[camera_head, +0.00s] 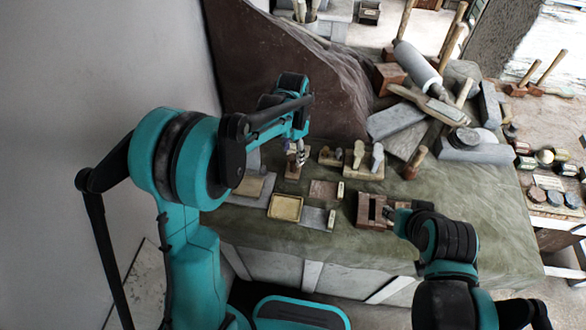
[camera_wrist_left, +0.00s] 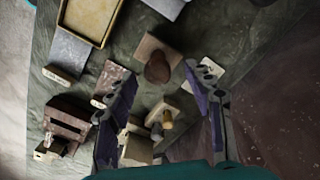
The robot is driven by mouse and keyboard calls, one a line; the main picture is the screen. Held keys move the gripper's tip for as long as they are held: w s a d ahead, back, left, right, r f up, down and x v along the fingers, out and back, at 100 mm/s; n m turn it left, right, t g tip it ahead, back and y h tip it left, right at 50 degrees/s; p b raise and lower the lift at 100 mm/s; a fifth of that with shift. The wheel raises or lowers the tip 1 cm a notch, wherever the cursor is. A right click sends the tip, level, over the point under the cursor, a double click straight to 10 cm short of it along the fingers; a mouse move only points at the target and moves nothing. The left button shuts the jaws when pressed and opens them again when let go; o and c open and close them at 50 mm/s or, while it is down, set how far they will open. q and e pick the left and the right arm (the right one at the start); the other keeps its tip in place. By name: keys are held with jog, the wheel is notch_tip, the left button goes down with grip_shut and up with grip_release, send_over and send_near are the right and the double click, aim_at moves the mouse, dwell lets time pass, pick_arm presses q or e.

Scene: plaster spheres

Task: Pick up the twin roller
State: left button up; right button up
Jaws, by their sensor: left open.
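My left gripper (camera_head: 299,155) is open above the bench; its two spread fingers also show in the left wrist view (camera_wrist_left: 160,76). Between and below them stands a dark brown knobbed piece (camera_wrist_left: 157,66) on a square wooden base, also in the head view (camera_head: 293,172). Beside it, a base with small pale wooden cylinders (camera_wrist_left: 166,116) lies deeper between the fingers; this looks most like the twin roller, but I cannot be sure. It shows small in the head view (camera_head: 330,156). My right gripper (camera_head: 392,214) is beside a slotted wooden box (camera_head: 370,210); its jaw state is unclear.
A board with two upright pale grips (camera_head: 362,160) stands to the right. A yellow-rimmed tray (camera_head: 285,207), a grey slab (camera_head: 316,217) and a reddish slab (camera_head: 323,190) lie nearer. Stone blocks (camera_head: 396,121) and a large grey roller (camera_head: 417,66) fill the back. The bench's right front is bare.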

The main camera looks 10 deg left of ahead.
aim_at(293, 156)
pick_arm(q)
notch_tip(293, 156, down, 4)
jog(key=shift+s+d+r+b, duration=0.1)
jog(key=shift+r+b, duration=0.1)
jog(key=shift+b, duration=0.1)
jog(key=shift+c, duration=0.3)
grip_shut()
jog(key=shift+r, duration=0.2)
jog(key=r, duration=0.1)
jog(key=r+p, duration=0.1)
jog(key=r, duration=0.2)
jog(key=shift+d+r, duration=0.2)
jog(key=shift+d, duration=0.1)
jog(key=w+d+r+p, duration=0.1)
jog(key=w+d+r, duration=0.1)
jog(key=d, duration=0.3)
jog(key=w+d+r+p, duration=0.1)
jog(key=d+r, duration=0.3)
jog(key=d, duration=0.1)
jog(key=shift+w+d+r, duration=0.15)
jog(key=shift+w+d, duration=0.1)
jog(key=shift+w, duration=0.15)
